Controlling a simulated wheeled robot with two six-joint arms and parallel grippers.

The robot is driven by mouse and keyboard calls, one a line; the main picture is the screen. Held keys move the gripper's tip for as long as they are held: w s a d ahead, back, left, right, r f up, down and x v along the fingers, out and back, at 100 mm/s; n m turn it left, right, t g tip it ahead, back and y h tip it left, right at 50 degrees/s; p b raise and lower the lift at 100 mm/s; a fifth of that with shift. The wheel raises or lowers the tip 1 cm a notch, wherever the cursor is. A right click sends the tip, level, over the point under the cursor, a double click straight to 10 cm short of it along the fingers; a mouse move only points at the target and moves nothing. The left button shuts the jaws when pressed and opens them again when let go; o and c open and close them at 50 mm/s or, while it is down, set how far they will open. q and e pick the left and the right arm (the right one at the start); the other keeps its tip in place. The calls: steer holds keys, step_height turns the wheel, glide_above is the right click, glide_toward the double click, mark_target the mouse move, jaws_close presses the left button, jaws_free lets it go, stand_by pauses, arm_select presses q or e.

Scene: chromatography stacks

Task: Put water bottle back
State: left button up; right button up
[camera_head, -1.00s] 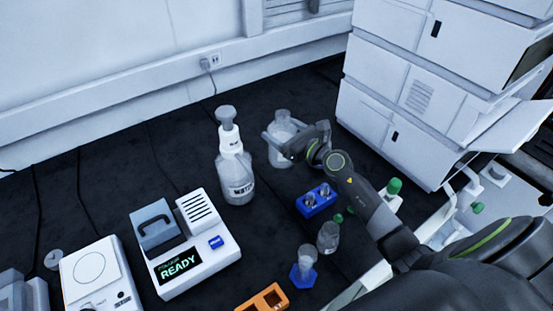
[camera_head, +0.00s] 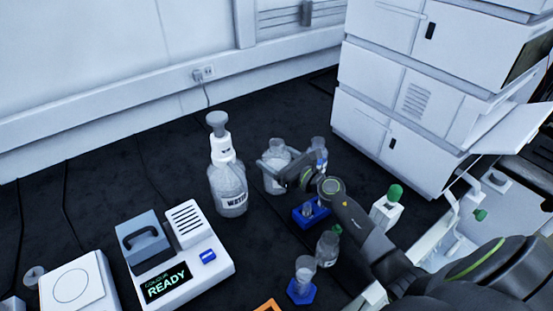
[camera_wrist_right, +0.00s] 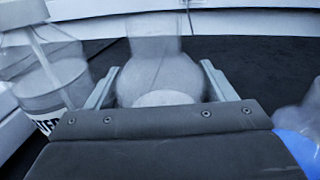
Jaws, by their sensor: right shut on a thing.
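My right gripper (camera_head: 277,164) is shut around a clear bottle (camera_head: 275,182) with a narrower neck, right of the large bottle labelled WATER (camera_head: 228,190). In the right wrist view the held bottle (camera_wrist_right: 160,62) is upright between the two fingers; its base is hidden by the gripper body. I cannot tell whether it touches the bench. The WATER bottle has a white top and a grey pump head and stands upright, apart from the gripper; it also shows at the left of the right wrist view (camera_wrist_right: 55,95). My left gripper is not in view.
A blue rack (camera_head: 311,218), a green-capped vial (camera_head: 328,249) and a cylinder on a blue base (camera_head: 302,285) are nearer. The READY device (camera_head: 185,262) is left; white instrument stack (camera_head: 400,110) right.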

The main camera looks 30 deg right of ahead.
steer(key=shift+f, duration=0.1)
steer(key=o, duration=1.5)
steer(key=shift+o, duration=0.2)
steer(key=b+v, duration=0.2)
steer(key=v, duration=1)
